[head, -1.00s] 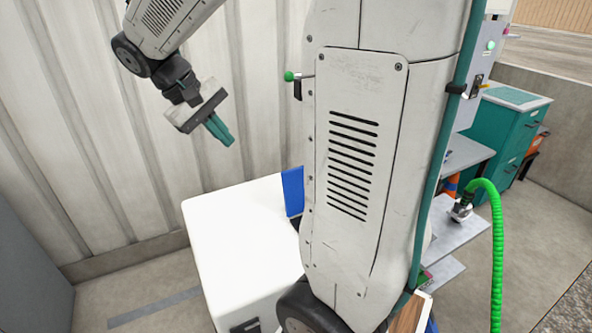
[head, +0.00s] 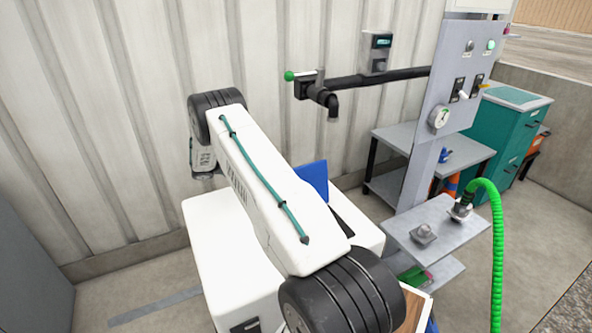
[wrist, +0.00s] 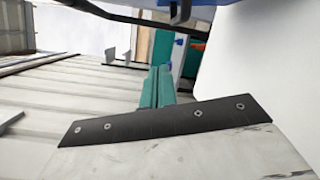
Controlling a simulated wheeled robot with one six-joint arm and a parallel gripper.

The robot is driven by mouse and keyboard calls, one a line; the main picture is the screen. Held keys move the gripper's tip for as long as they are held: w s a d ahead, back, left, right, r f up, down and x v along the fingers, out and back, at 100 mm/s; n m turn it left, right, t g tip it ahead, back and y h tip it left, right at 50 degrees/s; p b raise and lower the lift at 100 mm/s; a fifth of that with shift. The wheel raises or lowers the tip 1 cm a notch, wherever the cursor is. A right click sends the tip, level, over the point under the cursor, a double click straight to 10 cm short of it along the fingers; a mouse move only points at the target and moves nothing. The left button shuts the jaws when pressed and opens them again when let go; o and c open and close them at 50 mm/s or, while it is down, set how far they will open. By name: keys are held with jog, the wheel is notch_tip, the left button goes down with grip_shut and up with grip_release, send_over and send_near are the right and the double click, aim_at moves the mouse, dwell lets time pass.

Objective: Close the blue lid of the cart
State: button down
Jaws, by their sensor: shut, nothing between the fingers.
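The blue lid (head: 313,178) stands raised on the white cart (head: 212,230), over a dark opening at its right. My arm crosses in front of the cart and hides part of its top and the lid's lower left. My gripper is hidden in the head view. In the wrist view its teal fingers (wrist: 156,88) are together and empty. A blue edge shows at the top of the wrist view; I cannot tell for sure that it is the lid. The fingertips appear apart from it.
A dark pipe with a green-knobbed valve (head: 303,77) runs along the wall behind the cart. A grey panel post (head: 428,150), shelves (head: 440,235) and a green hose (head: 497,250) stand at the right. Floor is clear at the left.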

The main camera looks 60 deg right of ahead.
notch_tip(320, 180, down, 6)
jog(key=d+h, duration=0.1)
jog(key=d, duration=0.1)
jog(key=s+d+r, duration=0.2)
jog(key=s+d, duration=0.4)
jog(key=s, duration=0.4)
jog(key=shift+s+g, duration=0.3)
jog(key=shift+s, duration=0.1)
jog(key=shift+d, duration=0.1)
